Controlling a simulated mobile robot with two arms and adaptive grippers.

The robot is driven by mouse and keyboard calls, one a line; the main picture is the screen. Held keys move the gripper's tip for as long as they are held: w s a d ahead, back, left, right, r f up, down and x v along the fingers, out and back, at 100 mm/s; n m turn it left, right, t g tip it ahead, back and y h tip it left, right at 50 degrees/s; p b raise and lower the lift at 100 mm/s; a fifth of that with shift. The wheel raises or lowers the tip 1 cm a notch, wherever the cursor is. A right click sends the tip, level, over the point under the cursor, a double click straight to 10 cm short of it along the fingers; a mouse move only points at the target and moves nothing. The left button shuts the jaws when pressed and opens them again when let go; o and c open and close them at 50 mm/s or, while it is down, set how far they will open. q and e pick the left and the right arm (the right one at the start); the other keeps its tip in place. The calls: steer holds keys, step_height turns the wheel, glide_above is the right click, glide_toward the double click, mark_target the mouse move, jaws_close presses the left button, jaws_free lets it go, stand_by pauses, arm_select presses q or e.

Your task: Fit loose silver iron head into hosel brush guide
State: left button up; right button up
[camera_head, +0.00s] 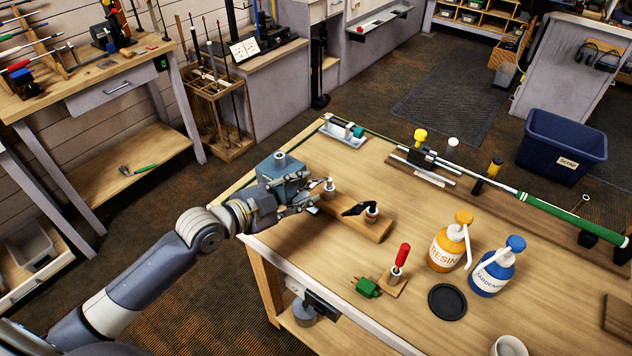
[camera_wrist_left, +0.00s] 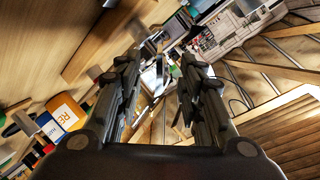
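My left gripper (camera_head: 312,199) is over the table's left edge, beside a wooden block (camera_head: 358,226) with two upright posts. Its fingers are apart in the left wrist view (camera_wrist_left: 160,62), with a gap between them. A bright silver shape (camera_wrist_left: 149,80) shows in that gap; I cannot tell whether it is the silver iron head or whether it touches a finger. A silver-topped post (camera_head: 329,188) stands just beyond the fingertips. A dark iron head (camera_head: 358,209) sits on the other post.
An orange resin bottle (camera_head: 448,246), a blue hardener bottle (camera_head: 492,270), a black disc (camera_head: 447,302) and a red-handled tool (camera_head: 401,257) stand toward the front. A green-gripped club (camera_head: 560,215) lies along the far side. Bare tabletop lies between the block and the club.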

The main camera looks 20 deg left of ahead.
mark_target(314, 183)
arm_select(q)
steer(key=p+x, duration=0.1)
steer(key=x, duration=0.3)
steer(key=shift+w+a+r+p, duration=0.1)
steer(key=shift+r+p, duration=0.05)
steer(key=shift+p, duration=0.25)
steer(key=shift+w, duration=0.25)
steer(key=shift+d+f, duration=0.2)
steer(key=shift+f, duration=0.05)
steer(key=c, duration=0.8)
jaws_close()
arm_select(e)
steer(key=shift+w+d+r, duration=0.25)
steer(key=shift+w+r, duration=0.2)
steer(key=shift+r, duration=0.1)
steer(key=shift+w+d+r, duration=0.25)
steer(key=shift+w+r, duration=0.2)
steer(key=shift+r, duration=0.1)
arm_select(q)
steer(key=shift+r, duration=0.1)
arm_select(e)
steer(key=shift+w, duration=0.1)
